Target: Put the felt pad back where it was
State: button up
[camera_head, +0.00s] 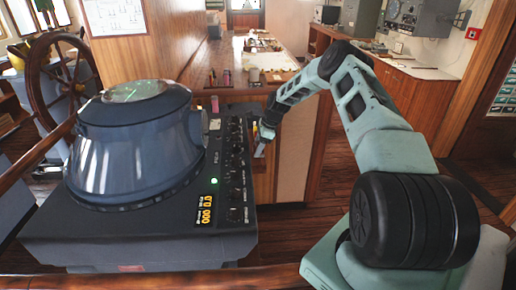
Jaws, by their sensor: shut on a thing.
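My arm reaches over from the right, and my gripper (261,146) points down at the right edge of the blue-grey console (120,232). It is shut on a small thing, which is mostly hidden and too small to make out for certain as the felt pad. A small light grey piece and a bit of yellow show at the fingertips. I cannot tell whether the gripper touches the console. No felt pad can be clearly made out elsewhere in view.
The round domed housing (130,150) rises from the console, with a panel of knobs (236,165) on its right. A small pink object (215,104) stands near the console's far edge. Behind is a long wooden counter (225,75) with papers. A ship's wheel (58,75) is at left.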

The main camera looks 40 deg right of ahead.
jog(key=shift+f+p, duration=0.35)
jog(key=shift+f, duration=0.45)
jog(key=shift+f+b, duration=0.35)
jog(key=shift+f, duration=0.05)
jog(key=o, duration=1)
jog(key=shift+r, duration=0.1)
jog(key=shift+c, duration=0.2)
jog(key=w+b+v, duration=0.1)
jog(key=b+v, duration=0.6)
jog(key=v, duration=1)
jog(key=shift+r, duration=0.35)
jog(key=shift+s+a, duration=0.1)
